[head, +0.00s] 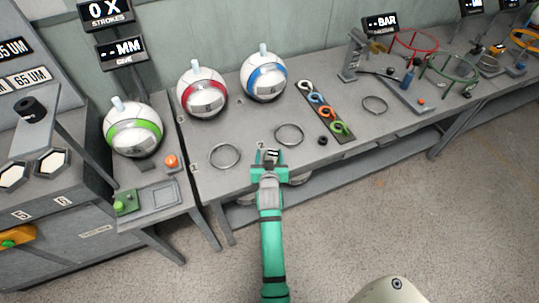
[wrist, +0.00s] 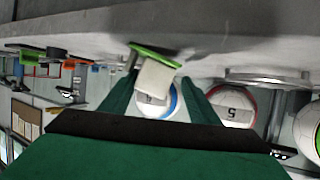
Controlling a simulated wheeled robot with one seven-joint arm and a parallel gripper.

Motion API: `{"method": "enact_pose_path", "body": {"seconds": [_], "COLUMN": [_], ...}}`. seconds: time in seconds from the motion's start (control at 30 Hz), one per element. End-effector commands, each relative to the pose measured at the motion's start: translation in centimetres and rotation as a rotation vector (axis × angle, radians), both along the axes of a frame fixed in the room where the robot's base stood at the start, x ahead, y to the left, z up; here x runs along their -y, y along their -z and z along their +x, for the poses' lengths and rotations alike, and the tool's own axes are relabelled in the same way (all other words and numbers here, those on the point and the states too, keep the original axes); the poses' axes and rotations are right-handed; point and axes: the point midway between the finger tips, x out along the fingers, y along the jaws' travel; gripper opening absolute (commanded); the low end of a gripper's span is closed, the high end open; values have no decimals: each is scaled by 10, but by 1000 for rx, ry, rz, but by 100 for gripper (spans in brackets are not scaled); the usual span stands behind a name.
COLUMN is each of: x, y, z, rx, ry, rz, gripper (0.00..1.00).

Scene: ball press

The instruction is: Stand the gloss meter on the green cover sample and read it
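My gripper (head: 269,156) is at the bench's front edge, near the mark 2. A small pale block (wrist: 155,75) with a flat green plate (wrist: 154,54) at its end is between the fingertips and appears gripped. In the head view only a small dark-and-white part of it (head: 270,154) shows between the fingers. I cannot tell for certain whether it is the gloss meter. A green piece (head: 340,128) is at the near end of a dark strip of coloured pieces on the bench. I cannot tell whether this is the green cover sample.
Red-banded (head: 202,92), blue-banded (head: 263,77) and green-banded (head: 133,130) balls stand on the benches. Empty rings (head: 225,155) and (head: 289,134) lie near the gripper. A small black ring (head: 323,140) is right of them. A pump (head: 352,60) and wire hoops stand farther right.

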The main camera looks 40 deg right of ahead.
Motion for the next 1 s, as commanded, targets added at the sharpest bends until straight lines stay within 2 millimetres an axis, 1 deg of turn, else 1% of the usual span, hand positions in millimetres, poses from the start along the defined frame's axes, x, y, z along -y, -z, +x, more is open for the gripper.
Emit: {"method": "enact_pose_path", "body": {"seconds": [0.03, 0.27, 0.37, 0.47, 0.8, 1.0], "x": [0, -1, -5, -13, -45, -55], "y": [6, 6, 4, -1, -29, -38], "z": [-3, -3, -8, -18, -64, -79], "rx": [-10, -10, -10, -9, -4, -2], "ry": [3, 3, 3, 2, 2, 3], "rz": [9, 9, 9, 8, 3, 1], "gripper": [56, 56, 56, 56, 56, 56]}}
